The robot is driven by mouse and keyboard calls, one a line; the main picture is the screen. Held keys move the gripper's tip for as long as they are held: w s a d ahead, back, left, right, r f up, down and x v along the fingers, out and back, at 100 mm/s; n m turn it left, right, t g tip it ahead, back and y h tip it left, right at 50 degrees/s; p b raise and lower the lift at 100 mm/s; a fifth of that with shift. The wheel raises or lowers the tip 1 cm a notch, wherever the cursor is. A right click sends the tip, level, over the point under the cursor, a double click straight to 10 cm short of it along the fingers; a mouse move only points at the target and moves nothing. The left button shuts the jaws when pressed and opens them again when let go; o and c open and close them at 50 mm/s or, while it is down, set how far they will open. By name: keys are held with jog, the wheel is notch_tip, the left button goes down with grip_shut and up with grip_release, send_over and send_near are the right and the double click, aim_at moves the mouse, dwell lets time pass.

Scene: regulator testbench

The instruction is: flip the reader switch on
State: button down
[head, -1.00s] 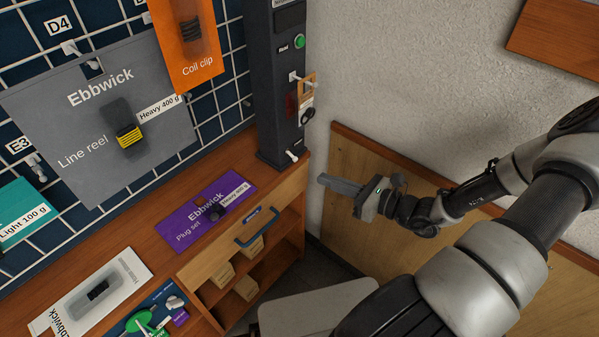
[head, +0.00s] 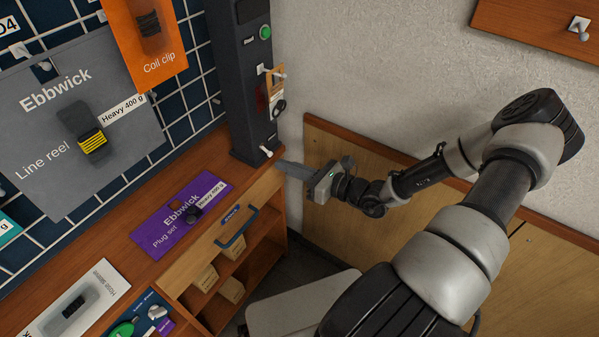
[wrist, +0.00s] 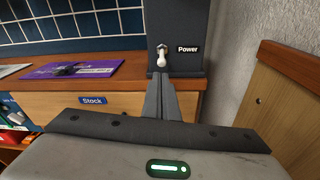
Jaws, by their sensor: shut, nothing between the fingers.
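The reader is a dark upright column (head: 243,85) at the back end of the wooden bench. Its white switch lever (head: 266,151) sits low on the column, and in the wrist view the lever (wrist: 161,57) is beside a "Power" label (wrist: 188,49). The lever seems to hang downward, but I cannot tell its setting for sure. My gripper (head: 281,165) is shut and empty, close to the column's foot. In the wrist view its fingertips (wrist: 162,77) are just below the lever; I cannot tell whether they touch.
A green button (head: 265,32) and a tag hanging on a peg (head: 275,88) are higher on the column. A purple plug set card (head: 182,215) lies on the bench, with a drawer handle (head: 237,228) below. The wall is close at the right.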

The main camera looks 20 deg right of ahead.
aim_at(260, 157)
jog(key=shift+x, duration=1.6)
jog(key=shift+r, duration=0.1)
jog(key=shift+r+p, duration=0.15)
jog(key=shift+p, duration=0.6)
